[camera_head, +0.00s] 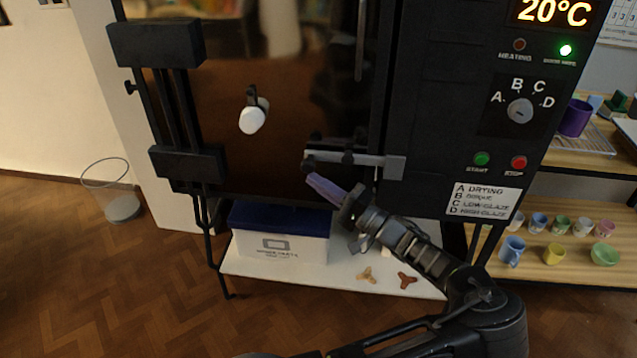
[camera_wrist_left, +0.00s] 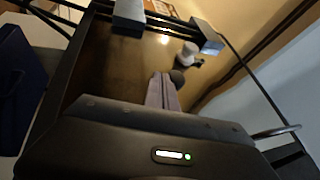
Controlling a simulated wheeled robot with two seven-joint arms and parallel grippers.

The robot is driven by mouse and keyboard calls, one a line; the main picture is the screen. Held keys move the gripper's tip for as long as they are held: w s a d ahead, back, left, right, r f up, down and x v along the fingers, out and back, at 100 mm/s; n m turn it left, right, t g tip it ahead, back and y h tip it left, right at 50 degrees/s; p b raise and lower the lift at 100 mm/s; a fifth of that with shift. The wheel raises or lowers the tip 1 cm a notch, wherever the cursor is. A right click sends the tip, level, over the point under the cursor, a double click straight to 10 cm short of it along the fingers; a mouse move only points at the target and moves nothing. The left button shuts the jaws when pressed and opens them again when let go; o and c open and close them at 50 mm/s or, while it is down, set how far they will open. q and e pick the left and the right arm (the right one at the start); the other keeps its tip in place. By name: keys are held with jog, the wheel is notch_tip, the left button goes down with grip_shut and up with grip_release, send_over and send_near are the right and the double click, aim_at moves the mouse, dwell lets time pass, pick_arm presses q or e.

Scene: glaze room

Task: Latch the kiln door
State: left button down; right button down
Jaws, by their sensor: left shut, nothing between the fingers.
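The kiln door (camera_head: 300,100) is dark and glossy and looks closed or nearly so. It also shows in the left wrist view (camera_wrist_left: 120,65). A white knob (camera_head: 252,119) sticks out of it and shows in the left wrist view (camera_wrist_left: 187,52). A grey latch bar (camera_head: 365,159) lies roughly level across the door's right edge and onto the kiln body (camera_head: 440,90); whether it is engaged I cannot tell. My left gripper (camera_head: 318,184) is shut and empty, just below the latch bar's left end; contact is unclear. Its fingers also show in the left wrist view (camera_wrist_left: 162,92). My right gripper is out of view.
Hinge blocks (camera_head: 157,43) and bars line the door's left side. A white box with a blue lid (camera_head: 280,236) sits on a low shelf (camera_head: 335,278) under the kiln. A wooden rack (camera_head: 580,212) with cups stands right.

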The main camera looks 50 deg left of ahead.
pick_arm(q)
jog(key=w+d+f+b, duration=0.2)
jog(key=d+f+b, duration=0.2)
jog(key=d+f, duration=0.3)
jog(key=v, duration=0.2)
jog(key=shift+s+d, duration=0.2)
jog(key=shift+d, duration=0.25)
